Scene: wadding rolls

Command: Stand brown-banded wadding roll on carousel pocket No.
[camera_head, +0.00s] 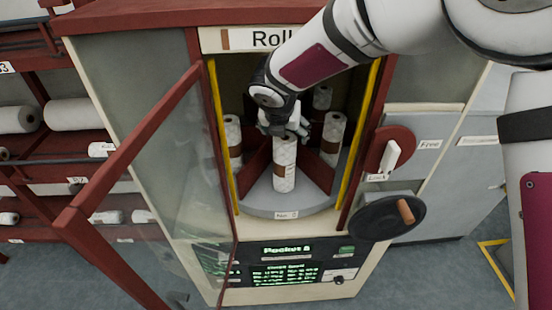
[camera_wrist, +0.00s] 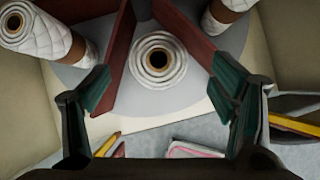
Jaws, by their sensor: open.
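A white quilted wadding roll (camera_head: 284,152) with a brown band low on it stands upright in the front pocket of the grey carousel (camera_head: 258,200), inside the open cabinet. In the wrist view the roll (camera_wrist: 158,60) shows end-on from above, with its brown core, beside a red divider. My gripper (camera_head: 284,130) is at the roll's top in the head view. Its fingers are open and spread apart on either side in the wrist view, with gaps to the roll. The wrist hides part of the carousel's back.
Red dividers (camera_head: 318,172) separate pockets. The glass door (camera_head: 165,165) stands open at left. A lock handle (camera_head: 391,155) and a black handwheel (camera_head: 385,218) are at right.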

